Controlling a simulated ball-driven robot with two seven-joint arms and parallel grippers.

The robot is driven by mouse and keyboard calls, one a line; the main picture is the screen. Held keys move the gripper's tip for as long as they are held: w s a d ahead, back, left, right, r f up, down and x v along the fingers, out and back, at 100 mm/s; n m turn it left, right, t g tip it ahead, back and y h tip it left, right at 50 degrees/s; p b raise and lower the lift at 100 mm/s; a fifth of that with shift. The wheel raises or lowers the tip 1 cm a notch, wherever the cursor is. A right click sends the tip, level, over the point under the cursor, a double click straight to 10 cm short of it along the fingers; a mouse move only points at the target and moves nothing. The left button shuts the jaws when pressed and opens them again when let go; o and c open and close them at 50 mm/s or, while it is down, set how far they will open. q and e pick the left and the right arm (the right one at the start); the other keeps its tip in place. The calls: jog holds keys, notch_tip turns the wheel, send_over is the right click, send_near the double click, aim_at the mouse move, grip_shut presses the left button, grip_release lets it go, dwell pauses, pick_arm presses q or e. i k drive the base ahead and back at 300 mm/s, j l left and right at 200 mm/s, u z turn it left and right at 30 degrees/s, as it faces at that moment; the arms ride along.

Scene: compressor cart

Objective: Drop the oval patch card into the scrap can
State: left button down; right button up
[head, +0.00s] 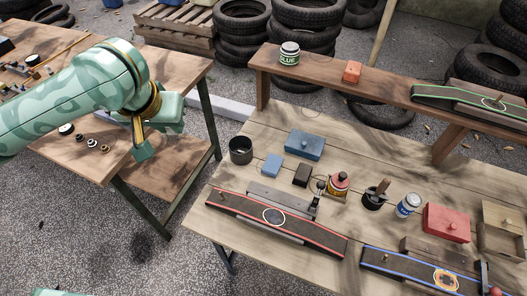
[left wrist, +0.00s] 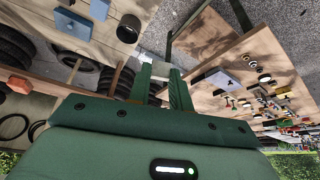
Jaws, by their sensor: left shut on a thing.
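My left gripper (head: 143,150) hangs at the right edge of the left table, to the left of the scrap can. In the left wrist view its fingers (left wrist: 160,80) are shut on a small pale piece (left wrist: 160,72), seen nearly edge-on. This appears to be the oval patch card, but its shape cannot be made out. The scrap can (head: 241,150) is a dark open cylinder at the left end of the workbench. It also shows in the left wrist view (left wrist: 129,28), apart from the fingers. My right gripper is not in view.
The workbench (head: 265,130) holds a blue box (head: 305,145), a light blue block (head: 272,165), a red-edged belt (head: 235,212), a blue-edged belt (head: 395,271) and a red box (head: 447,222). A raised shelf (head: 330,75) stands behind. An open floor gap separates the tables.

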aim_at(238, 154)
jog(key=j+z, duration=0.2)
jog(key=z, duration=0.25)
jog(key=k+j+z, duration=0.1)
jog(key=z, duration=0.3)
jog(key=k+j+z, duration=0.1)
jog(key=j+z, duration=0.15)
jog(key=z, duration=0.2)
jog(key=k+j+z, duration=0.15)
jog(key=z, duration=0.3)
jog(key=k+j, duration=0.45)
jog(key=k, duration=0.15)
